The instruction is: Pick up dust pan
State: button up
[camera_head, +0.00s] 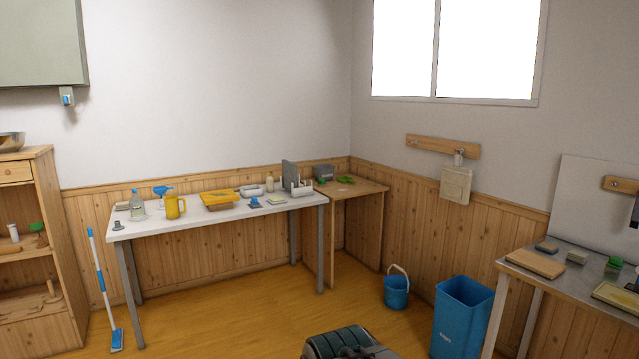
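I cannot clearly pick out a dust pan. A flat yellow item (220,200) lies on the middle of the white table, too small to name with certainty. A grey upright panel (289,174) stands near the table's right end, beside white items. A small green item (345,179) lies on the wooden side table. My gripper is not in view; a dark rounded part at the bottom edge seems to be mine.
The white table (150,229) also holds bottles and a yellow jug (174,207). A blue-headed mop (102,285) leans at its left. A blue bucket (396,292) and blue bin (461,318) stand right. The wooden floor (230,310) before the table is clear.

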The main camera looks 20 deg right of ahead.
aim_at(343, 178)
jog(key=z, duration=0.3)
jog(key=i, duration=2)
jog(key=z, duration=0.7)
jog(key=i, duration=4)
jog(key=u, duration=0.05)
